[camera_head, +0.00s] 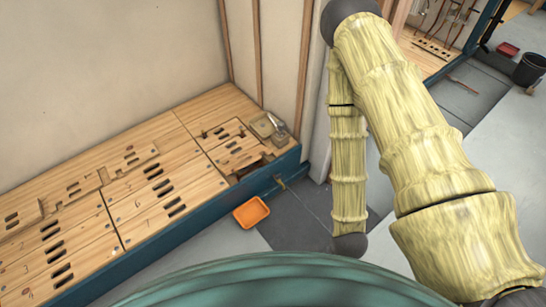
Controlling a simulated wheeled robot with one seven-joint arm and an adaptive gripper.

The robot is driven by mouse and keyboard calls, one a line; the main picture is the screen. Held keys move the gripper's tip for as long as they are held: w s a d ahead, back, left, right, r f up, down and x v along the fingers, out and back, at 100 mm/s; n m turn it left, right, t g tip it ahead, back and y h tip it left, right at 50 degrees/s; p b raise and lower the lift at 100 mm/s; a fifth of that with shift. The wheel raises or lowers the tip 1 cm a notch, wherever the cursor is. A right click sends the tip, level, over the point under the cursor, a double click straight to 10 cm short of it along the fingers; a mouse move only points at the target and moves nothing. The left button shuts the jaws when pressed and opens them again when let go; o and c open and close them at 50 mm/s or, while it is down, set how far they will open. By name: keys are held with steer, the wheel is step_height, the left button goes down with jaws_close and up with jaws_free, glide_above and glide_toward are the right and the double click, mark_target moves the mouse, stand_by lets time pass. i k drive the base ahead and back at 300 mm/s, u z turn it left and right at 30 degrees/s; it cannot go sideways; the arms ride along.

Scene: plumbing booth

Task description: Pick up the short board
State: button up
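Several pale wooden boards with dark slots lie on the wooden platform at the left. One loose-looking board (130,166) lies near the wall in the middle of the platform. Another board (72,192) lies left of it. A smaller board piece (224,130) lies toward the right end, beside a dark opening (250,168) in the deck. I cannot tell for sure which is the short board. My arm crosses the right side of the view, well apart from the boards. My gripper does not show, so its state is hidden.
The platform has a dark blue edge (182,228). A tan box (263,127) and small items sit at its right end. An orange tray (251,212) lies on the floor beside it. A wall with wooden studs stands behind. A black bucket (530,70) and red tray (507,50) stand far right.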

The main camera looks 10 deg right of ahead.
mark_target(239, 162)
steer(key=k, duration=0.35)
steer(key=u, duration=0.85)
steer(key=i, duration=1.2)
steer(key=z, duration=0.7)
steer(key=i, duration=0.75)
steer(key=z, duration=0.7)
